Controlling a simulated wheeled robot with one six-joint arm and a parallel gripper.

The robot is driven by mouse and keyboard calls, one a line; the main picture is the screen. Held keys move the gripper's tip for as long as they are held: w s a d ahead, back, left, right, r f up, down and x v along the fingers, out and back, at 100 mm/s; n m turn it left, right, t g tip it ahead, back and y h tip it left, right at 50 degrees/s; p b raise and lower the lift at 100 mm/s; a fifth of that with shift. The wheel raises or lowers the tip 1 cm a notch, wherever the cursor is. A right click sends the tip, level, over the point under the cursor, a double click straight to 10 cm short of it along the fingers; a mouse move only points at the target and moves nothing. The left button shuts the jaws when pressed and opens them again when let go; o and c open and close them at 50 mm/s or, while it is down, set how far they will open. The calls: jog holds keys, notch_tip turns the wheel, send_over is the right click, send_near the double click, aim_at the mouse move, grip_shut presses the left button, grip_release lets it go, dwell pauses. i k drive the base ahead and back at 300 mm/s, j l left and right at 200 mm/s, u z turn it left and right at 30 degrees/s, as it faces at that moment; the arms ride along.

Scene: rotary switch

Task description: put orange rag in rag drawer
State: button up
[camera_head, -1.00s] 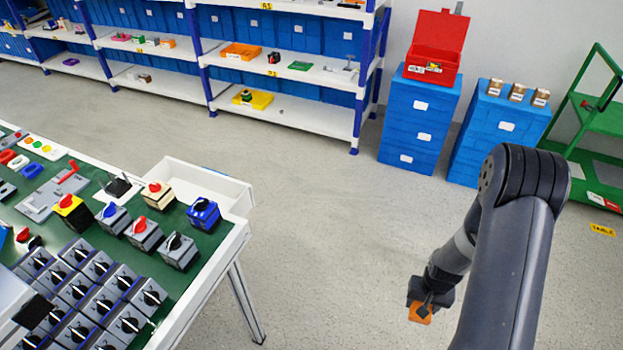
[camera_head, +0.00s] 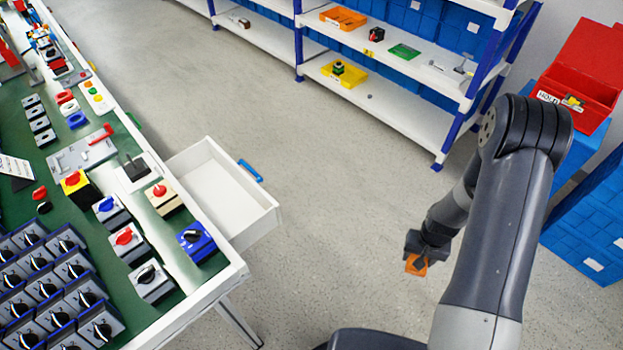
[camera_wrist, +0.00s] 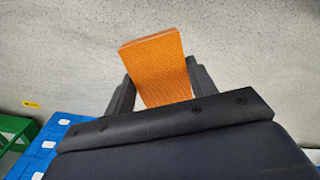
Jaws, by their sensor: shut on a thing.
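The orange rag (camera_head: 416,265) hangs in my gripper (camera_head: 426,252), above the floor to the right of the table. In the wrist view the orange rag (camera_wrist: 157,68) sits between the two dark fingers of my gripper (camera_wrist: 158,88), which are shut on it. An open white drawer (camera_head: 222,188) with a blue handle (camera_head: 250,171) sticks out from the table's right side. Its visible inside looks empty. My gripper is to the right of the drawer and apart from it. No label on the drawer shows.
The green-topped table (camera_head: 150,222) on the left carries several rotary switches. White shelves (camera_head: 400,115) stand at the back. A red box (camera_head: 578,80) sits on blue bins (camera_head: 590,230) at the right. Bare floor (camera_head: 330,200) lies between the drawer and my gripper.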

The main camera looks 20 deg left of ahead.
aim_at(225, 199)
jog(key=i+u, duration=0.25)
jog(key=u, duration=0.15)
jog(key=i+u, duration=0.2)
jog(key=u, duration=0.2)
jog(key=i+l+u, duration=0.15)
jog(key=u, duration=0.2)
jog(key=i+l+u, duration=0.2)
jog(key=u, duration=0.2)
jog(key=i+l, duration=0.05)
jog(key=i, duration=0.05)
